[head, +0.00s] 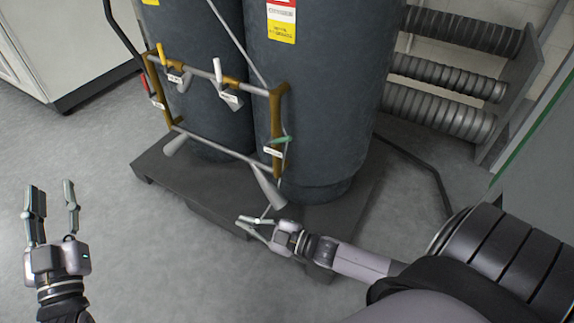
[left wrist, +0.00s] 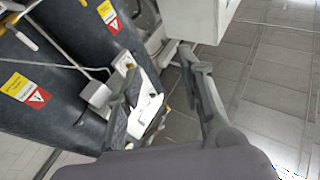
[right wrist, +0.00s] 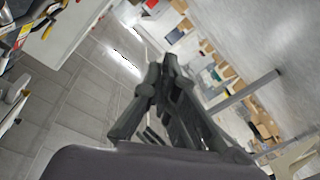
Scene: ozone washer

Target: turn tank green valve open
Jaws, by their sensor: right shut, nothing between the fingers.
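The tank green valve (head: 277,140) is a small green handle on the right brass upright of the pipe frame, in front of the dark right tank (head: 320,90). A white tag hangs just below it. My right gripper (head: 250,220) is shut and empty, below the green valve and near the tip of a grey cone nozzle (head: 268,188); whether it touches the nozzle I cannot tell. Its closed fingers also fill the right wrist view (right wrist: 160,70). My left gripper (head: 52,188) is open and empty over the floor at the far left, away from the tanks.
A yellow handle (head: 161,53), a red handle (head: 145,82) and a white handle (head: 217,70) sit on the same pipe frame. The tanks stand on a dark pallet (head: 160,172). Ribbed cylinders (head: 440,112) lie on a rack at the right. The left floor is clear.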

